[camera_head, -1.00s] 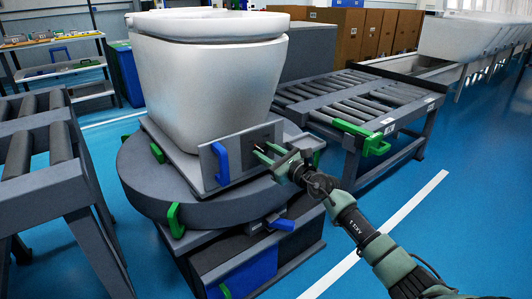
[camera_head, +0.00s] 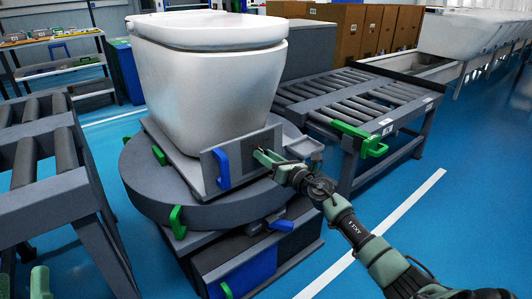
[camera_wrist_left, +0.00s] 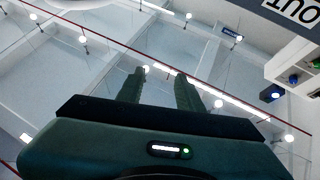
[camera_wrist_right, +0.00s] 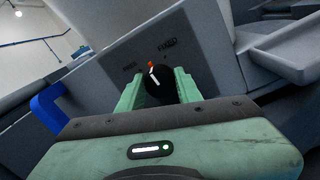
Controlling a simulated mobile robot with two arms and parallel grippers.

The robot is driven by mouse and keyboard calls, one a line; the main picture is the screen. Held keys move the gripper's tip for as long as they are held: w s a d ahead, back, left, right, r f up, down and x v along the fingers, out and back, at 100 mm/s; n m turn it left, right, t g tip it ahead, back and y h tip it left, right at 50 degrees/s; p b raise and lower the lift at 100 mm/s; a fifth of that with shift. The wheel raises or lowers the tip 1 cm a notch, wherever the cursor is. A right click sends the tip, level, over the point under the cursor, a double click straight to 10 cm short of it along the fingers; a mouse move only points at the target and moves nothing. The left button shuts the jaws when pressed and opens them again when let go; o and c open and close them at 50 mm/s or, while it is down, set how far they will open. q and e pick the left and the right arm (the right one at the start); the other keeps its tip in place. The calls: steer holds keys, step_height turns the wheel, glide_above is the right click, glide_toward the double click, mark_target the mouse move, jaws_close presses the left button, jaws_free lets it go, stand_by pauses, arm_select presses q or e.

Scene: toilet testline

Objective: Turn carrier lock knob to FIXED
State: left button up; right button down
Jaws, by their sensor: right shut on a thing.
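The carrier lock knob (camera_wrist_right: 158,86) is black with a white pointer line and an orange mark at its top. It sits on the grey panel (camera_head: 240,152) of the carrier under the white toilet bowl (camera_head: 207,85). Small labels flank the knob in the right wrist view; the right one seems to read FIXED. The pointer leans slightly left of straight up, between the labels. My right gripper (camera_head: 265,157) is shut on the knob, one finger on each side. My left gripper (camera_wrist_left: 158,90) has its fingers apart, pointing at the ceiling, with nothing between them.
A blue handle (camera_head: 221,168) is on the panel left of the knob. The carrier rests on a round grey turntable (camera_head: 145,190) with green handles. Roller conveyors stand at left (camera_head: 40,160) and right (camera_head: 350,105). Blue floor at right is open.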

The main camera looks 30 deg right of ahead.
arm_select(q)
step_height(320, 180, down, 19)
steer(key=a+g+y+p, duration=0.2)
steer(key=g+y+p, duration=0.1)
steer(key=g, duration=0.8)
steer(key=shift+a+r+n+y+p, duration=0.2)
steer(key=shift+a+n+y+p, duration=0.1)
steer(key=shift+p, duration=0.15)
arm_select(e)
steer(key=shift+d+f+m+h, duration=0.1)
steer(key=shift+m+h, duration=0.05)
steer(key=shift+m, duration=2.25)
steer(key=shift+d+f+m+h, duration=0.1)
steer(key=shift+m+h, duration=0.05)
steer(key=shift+m, duration=2.25)
steer(key=c, duration=1)
jaws_free()
steer(key=shift+o, duration=0.2)
steer(key=shift+t, duration=0.3)
